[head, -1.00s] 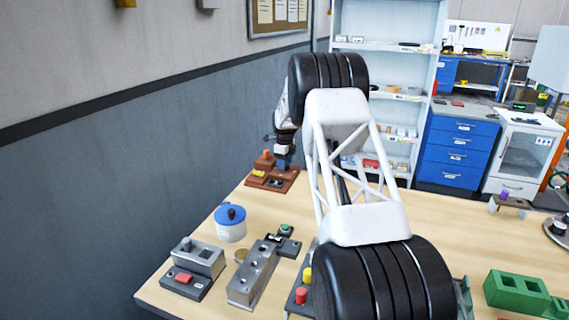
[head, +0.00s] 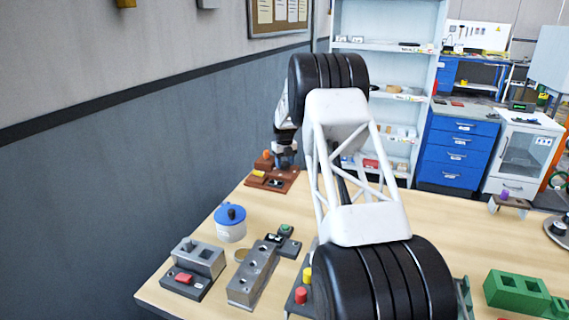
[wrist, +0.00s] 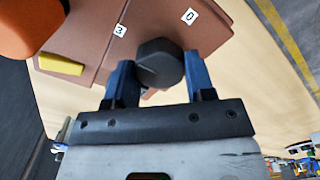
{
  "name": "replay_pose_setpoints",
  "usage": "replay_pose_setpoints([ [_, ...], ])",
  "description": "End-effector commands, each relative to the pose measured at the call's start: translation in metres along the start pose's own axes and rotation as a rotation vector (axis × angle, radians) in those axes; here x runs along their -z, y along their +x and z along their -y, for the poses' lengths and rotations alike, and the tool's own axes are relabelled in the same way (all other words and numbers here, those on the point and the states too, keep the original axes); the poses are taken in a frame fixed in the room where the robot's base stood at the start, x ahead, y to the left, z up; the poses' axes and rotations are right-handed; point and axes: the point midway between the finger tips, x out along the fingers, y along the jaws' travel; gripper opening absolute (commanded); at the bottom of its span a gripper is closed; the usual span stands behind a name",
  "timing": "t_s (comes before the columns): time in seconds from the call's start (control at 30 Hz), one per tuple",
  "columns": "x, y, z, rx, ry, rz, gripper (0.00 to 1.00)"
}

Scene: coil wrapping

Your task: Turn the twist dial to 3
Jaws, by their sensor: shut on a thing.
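The twist dial (wrist: 160,62) is a dark grey, many-sided knob on a brown base (wrist: 85,35), seen in the wrist view. White labels "3" (wrist: 120,31) and "0" (wrist: 190,16) sit on the base beyond the knob, "3" to the left and "0" to the right. My gripper (wrist: 160,78) is shut on the dial, with one blue finger on each side of it. No pointer mark on the knob can be made out. In the head view my gripper (head: 286,160) is low over the brown base (head: 282,186) at the table's far left corner.
An orange knob (wrist: 30,25) and a yellow block (wrist: 61,64) are on the same base, left of the dial. A blue-lidded pot (head: 230,224) and grey fixtures (head: 254,272) stand nearer on the table (head: 430,225). Wall runs along the left.

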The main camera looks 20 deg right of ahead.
Motion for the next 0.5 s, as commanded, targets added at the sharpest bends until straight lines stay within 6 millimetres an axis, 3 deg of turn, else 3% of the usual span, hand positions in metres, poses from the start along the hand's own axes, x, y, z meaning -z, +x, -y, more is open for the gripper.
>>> replay_pose_setpoints([
  [0.37,-0.0006,-0.0008,-0.0003,0.0,0.008,0.002,0.26],
  [0.4,-0.0006,-0.0008,-0.0003,0.0,0.008,0.002,0.51],
  [0.5,-0.0005,-0.0007,-0.0002,0.0,0.008,0.001,0.66],
])
